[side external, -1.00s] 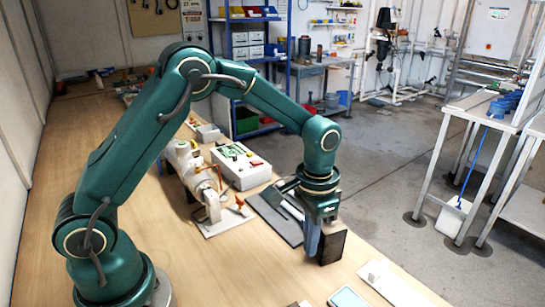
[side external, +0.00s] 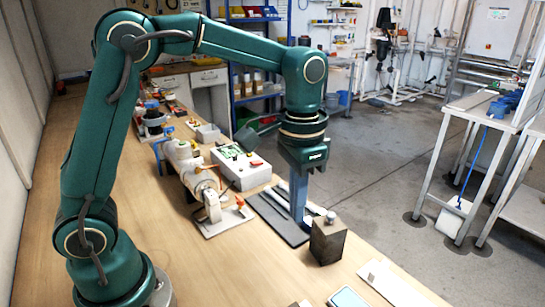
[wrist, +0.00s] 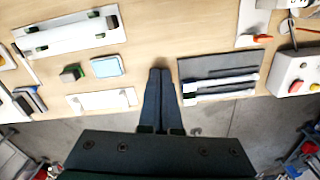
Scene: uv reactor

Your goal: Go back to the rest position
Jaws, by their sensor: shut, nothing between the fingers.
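My gripper (side external: 298,212) hangs pointing down over the bench, its two long blue-grey fingers together with nothing between them. In the wrist view my gripper (wrist: 160,73) also shows shut, with the fingertips side by side. A dark block (side external: 327,243) with a round metal knob on top stands upright on the bench, just right of and nearer the camera than the fingers. I cannot make out this block in the wrist view. The fingers appear in front of the dark grey mat (side external: 273,222); their exact height above it is hard to tell.
White tubes lie on the mat (wrist: 215,68). A white box with a green panel (side external: 250,176) and a white cylindrical unit (side external: 196,178) stand left of it. A white plate (side external: 396,284) and a light blue pad (side external: 348,298) lie at the front. The left bench is clear.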

